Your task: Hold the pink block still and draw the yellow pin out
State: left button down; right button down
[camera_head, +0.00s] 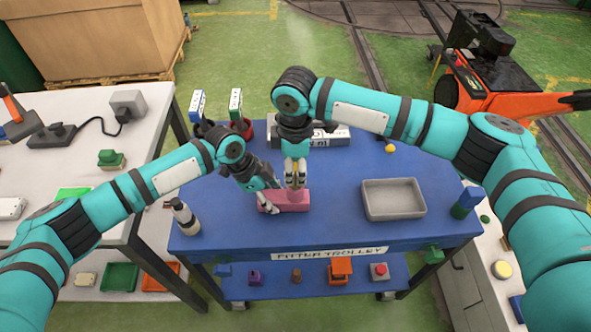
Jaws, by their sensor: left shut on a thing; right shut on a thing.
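The pink block (291,201) lies on the blue top of the fitter trolley, near the middle. My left gripper (268,203) comes in from the left and is shut on the block's left part. My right gripper (296,181) points down from above, over the block. It is shut on the yellow pin (295,172), of which only a small bit shows between the fingers. The pin's lower end is hidden, so I cannot tell how deep it sits in the block.
A bottle (185,217) stands at the trolley's left edge. A small yellow ball-like thing (389,148) lies behind the tray.

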pick_arm(q)
jog(key=shift+f, duration=0.1)
pick_arm(e)
jog(key=shift+r, duration=2.8)
pick_arm(q)
jog(key=shift+a, duration=0.1)
pick_arm(e)
jog(key=shift+r, duration=2.5)
pick_arm(q)
jog(key=c, duration=0.6)
grip_release()
